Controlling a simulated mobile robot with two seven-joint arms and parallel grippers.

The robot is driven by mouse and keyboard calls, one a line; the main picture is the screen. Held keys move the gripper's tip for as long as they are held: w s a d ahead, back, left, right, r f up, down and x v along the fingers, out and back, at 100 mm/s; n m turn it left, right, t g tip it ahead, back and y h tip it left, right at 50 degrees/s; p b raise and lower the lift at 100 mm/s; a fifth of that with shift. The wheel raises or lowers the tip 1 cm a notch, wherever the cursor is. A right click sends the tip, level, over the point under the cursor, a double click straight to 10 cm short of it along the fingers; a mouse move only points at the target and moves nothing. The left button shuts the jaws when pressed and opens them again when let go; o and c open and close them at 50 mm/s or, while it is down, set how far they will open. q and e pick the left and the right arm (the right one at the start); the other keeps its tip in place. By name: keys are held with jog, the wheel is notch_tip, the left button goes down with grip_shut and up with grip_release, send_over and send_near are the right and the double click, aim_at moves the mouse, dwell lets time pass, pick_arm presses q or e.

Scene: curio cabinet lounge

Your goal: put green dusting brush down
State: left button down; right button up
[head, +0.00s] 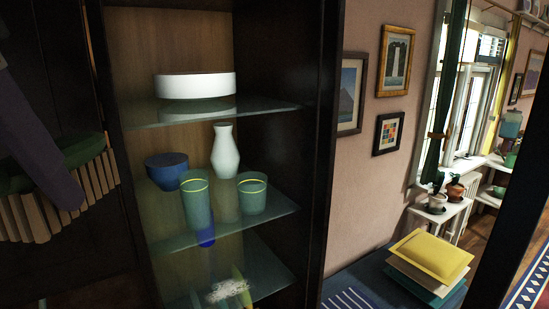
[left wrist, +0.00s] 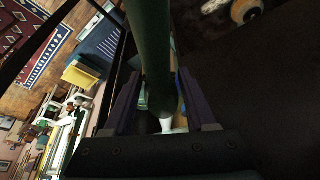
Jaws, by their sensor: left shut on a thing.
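The green dusting brush (head: 100,148) is at the left of the head view, with a dark green body and a fringe of tan bristles. My left gripper (head: 62,190) shows there as a purple finger across the brush. In the left wrist view, the brush's green handle (left wrist: 153,45) runs between the two purple fingers of the left gripper (left wrist: 157,95), which is shut on it. The brush is held up at the left of the cabinet's open shelves. Part of the brush is hidden behind the finger. My right gripper is not in view.
The dark cabinet has glass shelves. A white round container (head: 195,86) is on the upper one. A blue bowl (head: 166,170), white vase (head: 226,150) and green cups (head: 196,203) crowd the middle one. A white coral-like piece (head: 228,290) is lower. Cushions (head: 432,255) lie right.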

pick_arm(q)
notch_tip(320, 180, up, 2)
jog(key=shift+p, duration=0.4)
jog(key=a+f+n+b, duration=0.1)
jog(key=a+f+b, duration=0.8)
jog(key=f+b, duration=0.7)
jog(key=a+f+b, duration=0.9)
jog(key=f+b, duration=0.7)
jog(key=b, duration=0.1)
jog(key=a+f+n+b, duration=0.1)
jog(key=a+f+b, duration=0.8)
jog(key=f+b, duration=0.7)
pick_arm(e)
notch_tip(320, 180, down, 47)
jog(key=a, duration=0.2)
pick_arm(q)
jog(key=w+d+p, duration=0.8)
jog(key=w+d, duration=0.3)
jog(key=w, duration=0.5)
jog(key=shift+y, duration=0.4)
jog(key=f, duration=0.6)
jog(key=shift+w+d, duration=0.2)
jog(key=shift+w, duration=0.1)
jog(key=shift+w+d+f, duration=0.1)
jog(key=shift+w+f, duration=0.1)
jog(key=shift+f, duration=0.2)
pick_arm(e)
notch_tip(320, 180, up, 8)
